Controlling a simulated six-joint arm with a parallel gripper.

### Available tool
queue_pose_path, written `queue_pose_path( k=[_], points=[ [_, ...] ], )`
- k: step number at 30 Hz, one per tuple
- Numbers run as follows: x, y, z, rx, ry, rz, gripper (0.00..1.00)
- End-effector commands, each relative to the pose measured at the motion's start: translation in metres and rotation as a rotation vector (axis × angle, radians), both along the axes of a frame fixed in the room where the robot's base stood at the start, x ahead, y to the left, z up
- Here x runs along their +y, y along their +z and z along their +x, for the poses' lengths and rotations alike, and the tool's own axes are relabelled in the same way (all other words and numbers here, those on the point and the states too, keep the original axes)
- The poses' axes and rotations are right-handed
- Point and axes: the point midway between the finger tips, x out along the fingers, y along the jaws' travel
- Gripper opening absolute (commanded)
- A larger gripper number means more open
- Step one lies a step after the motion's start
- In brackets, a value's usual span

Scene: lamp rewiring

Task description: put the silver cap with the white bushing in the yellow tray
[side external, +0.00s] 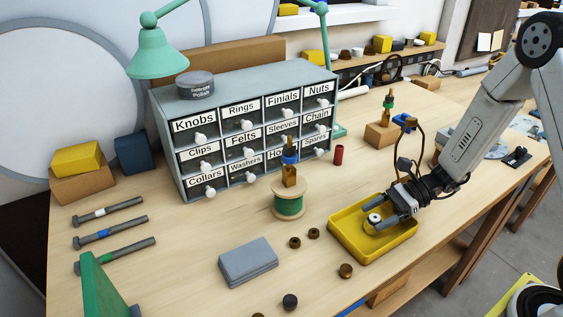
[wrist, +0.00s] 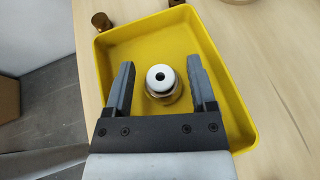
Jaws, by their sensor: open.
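The yellow tray (side external: 343,223) lies on the workbench at the right, and it fills much of the wrist view (wrist: 232,75). A cap with a white bushing on top sits in the tray; the white bushing (wrist: 160,80) has a dark centre hole, and a metallic rim shows below it. The cap also shows in the side view (side external: 374,218). My gripper (wrist: 160,80) is open, with one finger on each side of the cap and a visible gap to each. In the side view my gripper (side external: 377,217) is low over the tray.
A green spool (side external: 289,204) and a grey box (side external: 248,262) stand farther left. The labelled drawer cabinet (side external: 240,125) is behind. A red cylinder (side external: 339,155) stands behind the tray.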

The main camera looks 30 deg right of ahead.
Motion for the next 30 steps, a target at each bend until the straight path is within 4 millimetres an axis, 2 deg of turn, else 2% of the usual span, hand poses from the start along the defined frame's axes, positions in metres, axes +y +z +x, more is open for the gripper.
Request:
queue_pose_path(
  k=[15, 21, 30],
  points=[
    [-0.068, 0.029, -0.018, -0.003, -0.003, 0.000, 0.72],
    [-0.081, 0.035, -0.022, -0.002, -0.001, 0.001, 0.72],
    [-0.085, 0.036, -0.023, 0.000, 0.000, 0.001, 0.72]
  ],
)
